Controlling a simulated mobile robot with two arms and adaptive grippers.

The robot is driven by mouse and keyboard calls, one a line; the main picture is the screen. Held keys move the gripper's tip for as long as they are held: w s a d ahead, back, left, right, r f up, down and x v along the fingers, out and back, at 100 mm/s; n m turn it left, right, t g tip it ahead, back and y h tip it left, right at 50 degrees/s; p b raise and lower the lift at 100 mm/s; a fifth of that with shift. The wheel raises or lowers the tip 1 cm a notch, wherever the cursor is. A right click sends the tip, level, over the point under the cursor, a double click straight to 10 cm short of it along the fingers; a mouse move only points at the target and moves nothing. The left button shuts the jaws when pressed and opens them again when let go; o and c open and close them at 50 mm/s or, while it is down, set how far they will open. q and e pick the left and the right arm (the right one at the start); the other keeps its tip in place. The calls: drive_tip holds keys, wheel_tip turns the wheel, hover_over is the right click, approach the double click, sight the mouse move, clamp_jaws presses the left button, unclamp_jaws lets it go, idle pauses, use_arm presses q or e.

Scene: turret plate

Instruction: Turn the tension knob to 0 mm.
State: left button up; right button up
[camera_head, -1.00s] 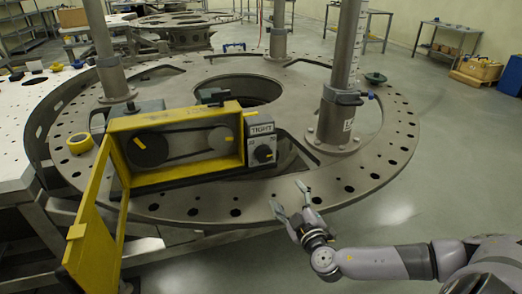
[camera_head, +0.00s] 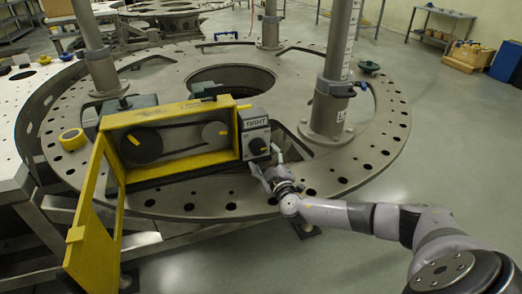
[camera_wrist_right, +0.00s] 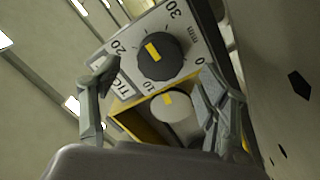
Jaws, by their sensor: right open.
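The tension knob (camera_head: 258,146) is black and sits on a grey panel (camera_head: 252,122) marked TIGHT, at the right end of the yellow box. In the right wrist view the knob (camera_wrist_right: 165,69) has a yellow mark that points up and left, between the 20 and the 30 on the printed mm scale. The 0 stands to the right of the knob. My right gripper (camera_head: 265,161) is open and empty just in front of the panel. In the wrist view its fingers (camera_wrist_right: 155,77) are spread, with the knob beyond them. My left gripper is not in view.
The yellow box (camera_head: 170,112) holds two pulleys and a belt, and its yellow door (camera_head: 88,222) hangs open at the left. It stands on a large round steel plate (camera_head: 225,204) with holes. A post (camera_head: 329,105) rises right of the panel.

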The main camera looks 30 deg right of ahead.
sight(260, 150)
drive_tip(key=shift+x, duration=2.05)
drive_tip(key=shift+c, duration=0.4)
drive_tip(key=c, duration=1.1)
